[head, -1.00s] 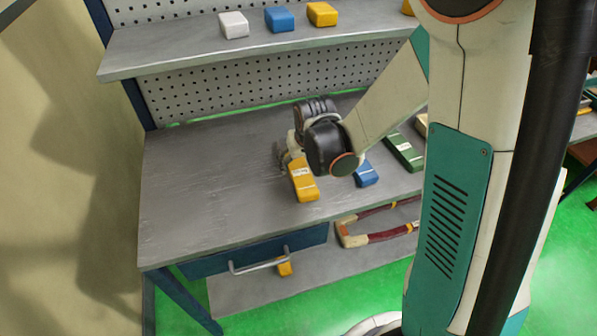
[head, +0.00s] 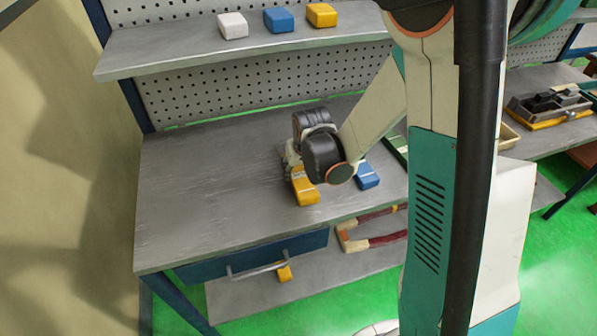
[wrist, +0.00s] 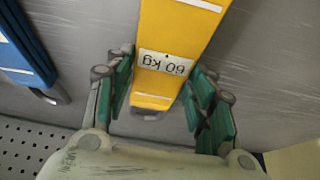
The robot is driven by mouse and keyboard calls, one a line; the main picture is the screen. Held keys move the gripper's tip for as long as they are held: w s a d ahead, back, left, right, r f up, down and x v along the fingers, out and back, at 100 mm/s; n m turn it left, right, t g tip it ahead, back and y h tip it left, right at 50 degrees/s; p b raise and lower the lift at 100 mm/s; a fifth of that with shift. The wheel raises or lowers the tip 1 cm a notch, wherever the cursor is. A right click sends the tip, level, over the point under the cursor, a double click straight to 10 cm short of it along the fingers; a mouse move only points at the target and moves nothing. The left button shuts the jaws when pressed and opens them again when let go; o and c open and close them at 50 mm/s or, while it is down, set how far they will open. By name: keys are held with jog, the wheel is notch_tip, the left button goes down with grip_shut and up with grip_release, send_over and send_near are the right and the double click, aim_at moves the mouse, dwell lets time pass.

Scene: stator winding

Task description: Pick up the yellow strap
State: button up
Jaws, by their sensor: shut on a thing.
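The yellow strap (head: 306,192) is a long block-like pack lying near the front of the grey workbench top. In the wrist view the yellow strap (wrist: 172,45) carries a white label reading "60 kg". My gripper (head: 296,170) is over its far end in the head view, partly hidden by my wrist. In the wrist view my gripper (wrist: 164,95) has one green-padded finger on each side of the strap near the label, shut on it. The strap appears to rest on the bench; I see no clear gap beneath it.
A blue pack (head: 367,175) lies just right of the strap, with a green one (head: 398,150) beyond. White (head: 233,25), blue (head: 279,19) and yellow (head: 322,14) packs sit on the upper shelf. The bench's left side is clear.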

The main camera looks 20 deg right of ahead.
aim_at(299, 171)
notch_tip(299, 171, up, 20)
jog(key=p, duration=0.6)
dwell(0.6)
